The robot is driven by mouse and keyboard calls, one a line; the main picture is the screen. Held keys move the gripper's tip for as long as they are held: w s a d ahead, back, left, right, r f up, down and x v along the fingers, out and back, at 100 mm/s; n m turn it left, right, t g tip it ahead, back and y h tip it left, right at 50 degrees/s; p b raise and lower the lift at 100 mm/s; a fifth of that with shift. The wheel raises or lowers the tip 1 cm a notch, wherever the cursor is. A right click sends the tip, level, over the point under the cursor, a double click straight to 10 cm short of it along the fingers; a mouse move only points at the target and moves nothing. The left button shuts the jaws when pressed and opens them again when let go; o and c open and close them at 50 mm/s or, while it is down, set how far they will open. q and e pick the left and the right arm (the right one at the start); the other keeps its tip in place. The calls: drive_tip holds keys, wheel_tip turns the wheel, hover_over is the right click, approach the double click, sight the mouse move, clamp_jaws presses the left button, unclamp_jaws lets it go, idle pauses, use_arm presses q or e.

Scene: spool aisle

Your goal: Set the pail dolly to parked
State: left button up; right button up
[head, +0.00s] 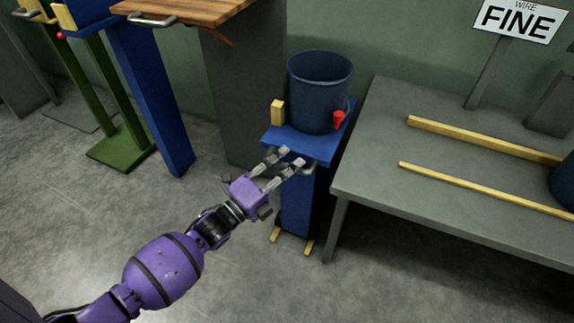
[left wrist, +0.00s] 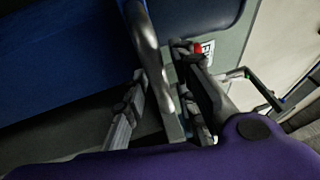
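The pail dolly (head: 298,205) is a narrow blue stand with a flat blue top and yellow feet, right of the picture's middle in the head view. A dark blue pail (head: 318,95) stands upright on it. A red knob (head: 338,120) shows at the pail's right and a yellow block (head: 277,113) at its left. A grey handle (head: 308,169) juts from the dolly's front edge. My left gripper (head: 291,157) is at this handle, fingers apart. In the left wrist view the handle bar (left wrist: 148,50) runs between the spread fingers; contact is unclear. My right gripper is out of view.
A grey table (head: 385,165) with yellow rails (head: 485,140) and a "WIRE FINE" sign (head: 518,20) stands close right of the dolly. A wooden-topped stand (head: 185,10) and a green stand (head: 120,148) are at the left. The floor (head: 225,290) in front is clear.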

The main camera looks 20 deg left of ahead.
sight(306, 133)
use_arm(q)
clamp_jaws()
drive_tip(key=w+b, duration=0.2)
drive_tip(key=w, duration=0.4)
drive_tip(key=w+b, duration=0.2)
drive_tip(key=w, duration=0.5)
drive_tip(key=shift+w+d+f+b, duration=0.2)
drive_tip(key=shift+w+b, duration=0.1)
drive_tip(key=shift+b, duration=0.05)
drive_tip(key=shift+w, duration=0.3)
drive_tip(key=shift+r, duration=0.25)
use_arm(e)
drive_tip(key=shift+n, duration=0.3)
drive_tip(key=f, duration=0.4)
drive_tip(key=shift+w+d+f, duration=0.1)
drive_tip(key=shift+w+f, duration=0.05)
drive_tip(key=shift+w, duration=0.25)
use_arm(q)
drive_tip(key=shift+w, duration=0.1)
